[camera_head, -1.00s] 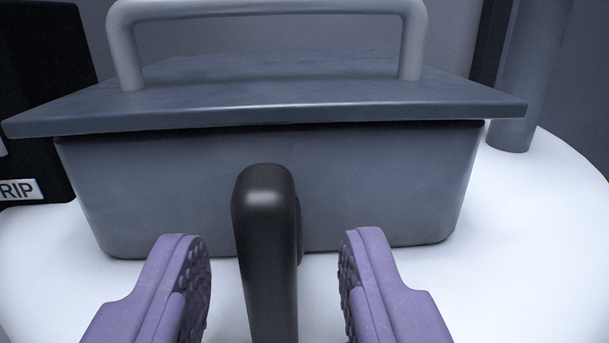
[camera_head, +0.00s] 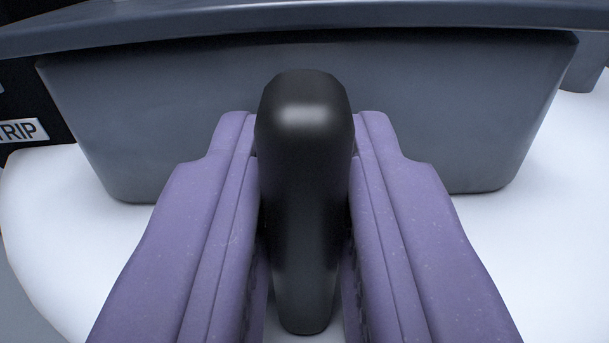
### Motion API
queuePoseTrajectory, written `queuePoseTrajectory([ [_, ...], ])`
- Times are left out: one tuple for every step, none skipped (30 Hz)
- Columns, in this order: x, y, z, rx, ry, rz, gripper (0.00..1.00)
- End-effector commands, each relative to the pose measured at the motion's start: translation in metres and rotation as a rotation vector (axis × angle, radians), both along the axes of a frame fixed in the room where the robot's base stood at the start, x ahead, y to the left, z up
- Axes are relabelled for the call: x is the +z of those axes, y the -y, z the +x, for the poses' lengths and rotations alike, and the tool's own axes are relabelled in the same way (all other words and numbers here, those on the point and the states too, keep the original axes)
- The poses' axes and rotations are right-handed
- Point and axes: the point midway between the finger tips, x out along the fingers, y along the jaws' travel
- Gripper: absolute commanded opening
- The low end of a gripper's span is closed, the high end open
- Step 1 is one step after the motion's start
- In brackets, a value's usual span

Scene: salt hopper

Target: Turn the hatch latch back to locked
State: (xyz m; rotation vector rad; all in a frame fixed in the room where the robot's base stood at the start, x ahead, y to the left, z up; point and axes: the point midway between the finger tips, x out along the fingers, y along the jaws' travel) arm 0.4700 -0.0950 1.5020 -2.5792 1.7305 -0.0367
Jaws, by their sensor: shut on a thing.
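The black hatch latch (camera_head: 304,190) is a rounded lever in the middle of the view, in front of the grey hopper box (camera_head: 180,110). Its thick rounded end is at the top and its narrower end points down toward me. My gripper (camera_head: 304,135) has two purple fingers, one on each side of the latch, and is shut on it. The fingers hide the sides of the latch. Where the latch joins the box is hidden behind its rounded end.
A dark grey lid (camera_head: 300,16) overhangs the box along the top. A grey post (camera_head: 585,75) is at the right. The white round surface (camera_head: 555,200) is clear on both sides.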

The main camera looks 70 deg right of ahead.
Motion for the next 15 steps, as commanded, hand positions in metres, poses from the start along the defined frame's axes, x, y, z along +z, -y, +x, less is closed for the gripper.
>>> queuePoseTrajectory([
  [-0.0015,-0.0002,0.0002,0.001,0.016,0.006,0.00],
  [-0.0018,-0.0002,0.0001,0.001,0.028,0.011,0.00],
  [-0.0021,-0.0001,0.0000,0.001,0.045,0.019,0.00],
  [-0.0024,0.0000,-0.0002,0.001,0.059,0.024,0.00],
  [-0.0027,0.0000,-0.0003,0.001,0.077,0.031,0.00],
  [-0.0033,0.0001,-0.0005,0.001,0.100,0.041,0.00],
  [-0.0037,0.0002,-0.0006,0.001,0.121,0.048,0.00],
  [-0.0039,0.0002,-0.0008,0.001,0.142,0.057,0.00],
  [-0.0044,0.0004,-0.0010,0.001,0.173,0.070,0.00],
  [-0.0048,0.0005,-0.0012,0.001,0.196,0.079,0.00],
  [-0.0051,0.0006,-0.0015,0.001,0.221,0.089,0.00],
  [-0.0052,0.0007,-0.0017,0.001,0.255,0.103,0.00],
  [-0.0056,0.0008,-0.0019,0.001,0.282,0.114,0.00],
  [-0.0058,0.0009,-0.0021,0.001,0.308,0.125,0.00],
  [-0.0058,0.0011,-0.0023,0.000,0.344,0.140,0.00],
])
